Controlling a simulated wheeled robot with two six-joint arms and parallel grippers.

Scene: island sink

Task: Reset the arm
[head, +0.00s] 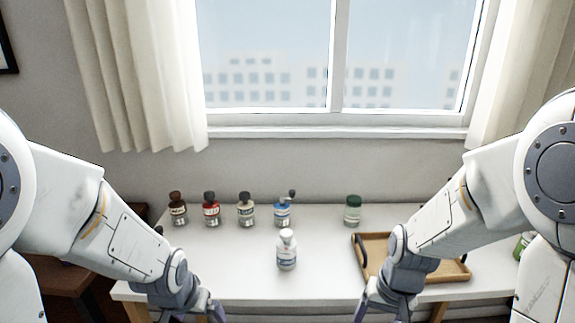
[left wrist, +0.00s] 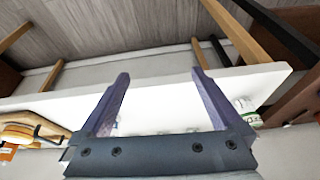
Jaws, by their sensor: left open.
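Both my arms reach in from the sides and bend down toward the front of the white table. My left gripper (head: 200,308) is low by the table's front left edge. In the left wrist view its two fingers (left wrist: 158,75) stand wide apart with nothing between them. My right gripper (head: 380,310) is at the front edge below the wooden tray, partly cut off by the bottom of the picture, so its jaws do not show clearly.
The white table (head: 225,270) holds a white bottle (head: 286,252) in the middle. Several small bottles, among them a red one (head: 212,210) and a green-capped one (head: 352,210), stand along the back. A wooden tray (head: 455,272) lies at right, partly behind my right arm.

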